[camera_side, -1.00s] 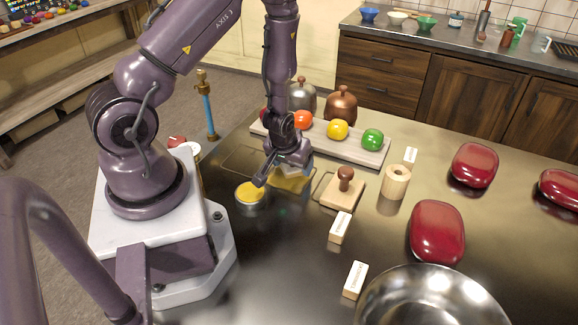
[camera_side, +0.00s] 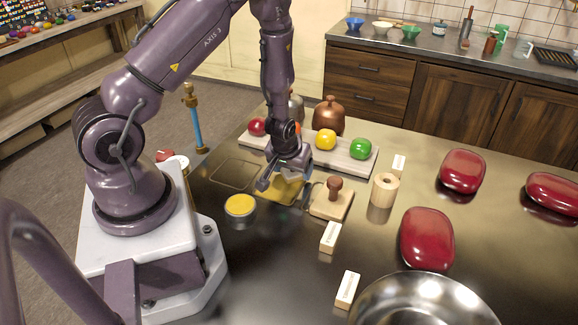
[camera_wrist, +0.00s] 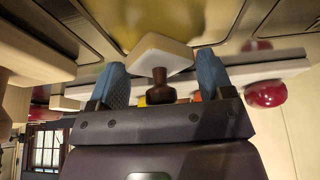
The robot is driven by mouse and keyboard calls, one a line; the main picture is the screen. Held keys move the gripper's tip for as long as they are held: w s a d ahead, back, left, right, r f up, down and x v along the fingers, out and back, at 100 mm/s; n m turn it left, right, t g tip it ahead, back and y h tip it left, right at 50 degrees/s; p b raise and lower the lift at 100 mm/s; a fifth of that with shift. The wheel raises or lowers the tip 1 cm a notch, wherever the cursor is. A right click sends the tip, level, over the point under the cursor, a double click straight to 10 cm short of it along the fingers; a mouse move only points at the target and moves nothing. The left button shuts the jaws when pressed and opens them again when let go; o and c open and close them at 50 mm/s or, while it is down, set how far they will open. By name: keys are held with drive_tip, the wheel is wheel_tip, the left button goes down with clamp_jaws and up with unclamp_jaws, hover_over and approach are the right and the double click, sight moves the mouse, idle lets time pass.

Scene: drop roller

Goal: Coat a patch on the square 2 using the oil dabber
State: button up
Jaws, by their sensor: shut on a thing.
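My gripper (camera_side: 283,178) is shut on the oil dabber, which has a brown handle and a pale square pad (camera_wrist: 160,52). In the wrist view, the dabber sits between my blue fingertips (camera_wrist: 160,80). In the side view, my gripper mostly hides it. Yellow oil (camera_side: 277,193) covers part of the middle outlined square, just under my gripper; it also shows in the wrist view (camera_wrist: 135,20). I cannot tell whether the pad touches the surface, and no square number is readable. A round tin of yellow oil (camera_side: 240,206) stands left and in front of my gripper.
A wooden block with a brown knob (camera_side: 333,190) stands close right of my gripper, with a wooden cylinder (camera_side: 385,188) beyond. Behind is a board (camera_side: 365,166) with coloured fruit. An empty outlined square (camera_side: 237,172) lies left. Red lidded boxes (camera_side: 427,238) and a metal bowl (camera_side: 425,300) stand right.

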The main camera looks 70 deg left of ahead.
sight(277, 201)
drive_tip(key=shift+s+d+f, duration=0.2)
drive_tip(key=shift+s+d, duration=3.35)
drive_tip(key=shift+s, duration=0.05)
drive_tip(key=shift+w+a+r, duration=0.1)
drive_tip(key=shift+r, duration=2.95)
drive_tip(key=shift+a, duration=0.35)
drive_tip(key=w+a, duration=0.1)
drive_tip(key=a, duration=0.2)
drive_tip(key=w+a+r, duration=0.1)
drive_tip(key=w+a, duration=0.1)
drive_tip(key=w+a+r, duration=0.1)
drive_tip(key=w+a, duration=0.1)
drive_tip(key=a, duration=0.1)
drive_tip(key=shift+a+r, duration=0.1)
drive_tip(key=shift+a, duration=0.25)
drive_tip(key=shift+d+f, duration=0.1)
drive_tip(key=shift+f, duration=2.95)
